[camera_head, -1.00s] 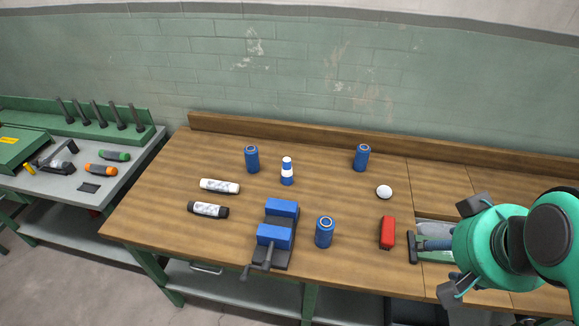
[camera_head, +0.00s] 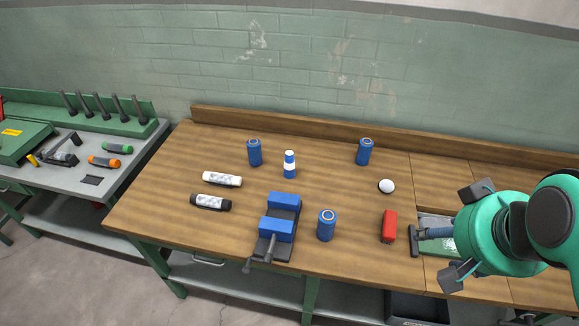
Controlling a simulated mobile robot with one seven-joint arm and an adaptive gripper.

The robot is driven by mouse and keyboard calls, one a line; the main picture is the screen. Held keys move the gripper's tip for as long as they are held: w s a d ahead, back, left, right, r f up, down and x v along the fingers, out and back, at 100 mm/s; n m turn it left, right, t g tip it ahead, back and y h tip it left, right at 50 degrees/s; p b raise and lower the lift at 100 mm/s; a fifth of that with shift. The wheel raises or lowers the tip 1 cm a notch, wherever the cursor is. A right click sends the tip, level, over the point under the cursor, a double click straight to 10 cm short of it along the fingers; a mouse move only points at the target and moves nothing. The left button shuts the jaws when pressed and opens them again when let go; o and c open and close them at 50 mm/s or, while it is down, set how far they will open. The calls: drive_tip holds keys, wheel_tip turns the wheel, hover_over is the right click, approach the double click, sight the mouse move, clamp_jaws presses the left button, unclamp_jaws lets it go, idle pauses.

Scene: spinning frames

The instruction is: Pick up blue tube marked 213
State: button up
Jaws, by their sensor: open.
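Three blue tubes with ringed tops stand upright on the wooden bench: one at the back left (camera_head: 254,153), one at the back right (camera_head: 364,152) and one at the front (camera_head: 326,226). A slimmer blue tube with a white band (camera_head: 289,165) stands beside the back left one. I cannot read any number on them. My gripper (camera_head: 462,235) is at the right, over the bench's right part, open and apart from all the tubes. Nothing shows between its fingers.
A blue vise (camera_head: 279,220) stands left of the front tube. A red block (camera_head: 389,226), a white ball (camera_head: 386,186), a white tube (camera_head: 222,179) and a black-ended tube (camera_head: 210,202) lie on the bench (camera_head: 160,205). A grey tool table (camera_head: 138,150) is at the left.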

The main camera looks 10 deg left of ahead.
drive_tip(key=w+a+r+m+g+p, duration=0.1)
drive_tip(key=w+a+r, duration=0.2)
drive_tip(key=w, duration=0.5)
drive_tip(key=w+a+r+p, duration=0.2)
drive_tip(key=w+a+r, duration=0.1)
drive_tip(key=w, duration=0.5)
drive_tip(key=m+g+p, duration=0.3)
drive_tip(key=g+p, duration=0.2)
drive_tip(key=p, duration=0.3)
hover_over(288, 153)
wheel_tip(288, 153, down, 30)
drive_tip(key=shift+w+d+r, duration=0.1)
drive_tip(key=shift+d+r, duration=0.05)
drive_tip(key=shift+f, duration=0.3)
